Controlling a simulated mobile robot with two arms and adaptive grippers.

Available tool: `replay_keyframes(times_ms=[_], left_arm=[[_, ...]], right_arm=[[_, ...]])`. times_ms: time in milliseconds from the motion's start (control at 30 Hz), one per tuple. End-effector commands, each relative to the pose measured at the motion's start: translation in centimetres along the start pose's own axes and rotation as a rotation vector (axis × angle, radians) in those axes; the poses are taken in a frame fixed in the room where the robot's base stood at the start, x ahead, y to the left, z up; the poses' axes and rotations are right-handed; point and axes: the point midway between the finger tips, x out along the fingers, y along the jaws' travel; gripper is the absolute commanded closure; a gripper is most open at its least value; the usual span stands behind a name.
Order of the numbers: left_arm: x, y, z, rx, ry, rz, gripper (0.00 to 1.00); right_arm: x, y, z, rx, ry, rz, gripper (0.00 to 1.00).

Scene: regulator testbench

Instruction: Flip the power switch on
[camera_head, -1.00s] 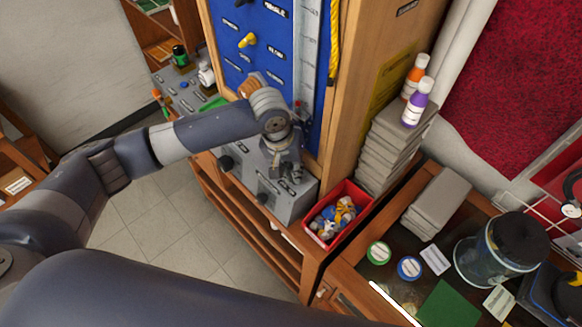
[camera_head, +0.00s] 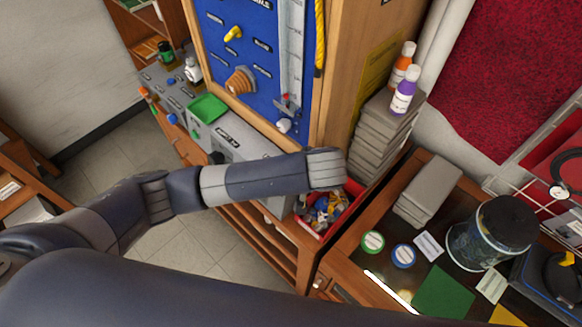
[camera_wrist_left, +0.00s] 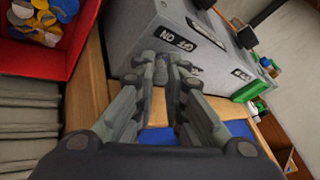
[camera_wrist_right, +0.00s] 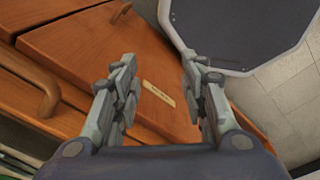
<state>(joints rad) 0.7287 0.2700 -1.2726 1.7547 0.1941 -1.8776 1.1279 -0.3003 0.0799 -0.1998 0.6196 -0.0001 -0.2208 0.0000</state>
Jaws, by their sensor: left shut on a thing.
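The grey control box (camera_head: 235,145) stands on the bench below the blue panel; my left arm covers its near end in the head view. In the left wrist view the box (camera_wrist_left: 140,22) shows a label (camera_wrist_left: 176,39) with upside-down ON and OFF. My left gripper (camera_wrist_left: 161,72) is at the box's end, below this label, its fingers close together on a small grey part that I take for the power switch. The fingers mostly hide it, so its position cannot be told. My right gripper (camera_wrist_right: 160,80) is open and empty, over wooden drawer fronts.
A red bin (camera_head: 340,218) with blue, white and yellow pieces stands right beside the box; it also shows in the left wrist view (camera_wrist_left: 74,62). Grey stacked trays (camera_head: 372,135) with two bottles stand behind it. A green tray (camera_head: 208,108) lies at the box's far end.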

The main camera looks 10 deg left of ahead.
Motion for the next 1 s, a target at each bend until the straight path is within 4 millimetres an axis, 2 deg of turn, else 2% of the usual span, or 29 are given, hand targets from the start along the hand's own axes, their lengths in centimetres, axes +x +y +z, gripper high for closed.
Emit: replay_keyframes(times_ms=[433, 467, 500, 533, 567, 1000], left_arm=[[0.09, 0.12, 0.32, 0.007, 0.0, -0.009, 1.0], [0.09, 0.12, 0.33, 0.007, 0.0, -0.009, 0.86], [0.1, 0.12, 0.33, 0.007, 0.0, -0.009, 0.77], [0.1, 0.12, 0.33, 0.006, 0.0, -0.009, 0.71], [0.1, 0.12, 0.31, 0.006, 0.0, -0.008, 0.69], [0.07, 0.08, 0.16, 0.004, 0.003, -0.008, 0.69]], right_arm=[[0.02, -0.02, 0.02, 0.0, 0.0, 0.0, 0.6], [0.02, -0.02, 0.02, 0.0, 0.0, 0.0, 0.6], [0.02, -0.02, 0.02, 0.0, 0.0, 0.0, 0.6], [0.02, -0.02, 0.01, 0.0, 0.0, 0.0, 0.6], [0.02, -0.02, 0.01, 0.0, 0.0, 0.0, 0.6], [0.02, 0.1, -0.02, -0.001, 0.001, 0.001, 0.6]])
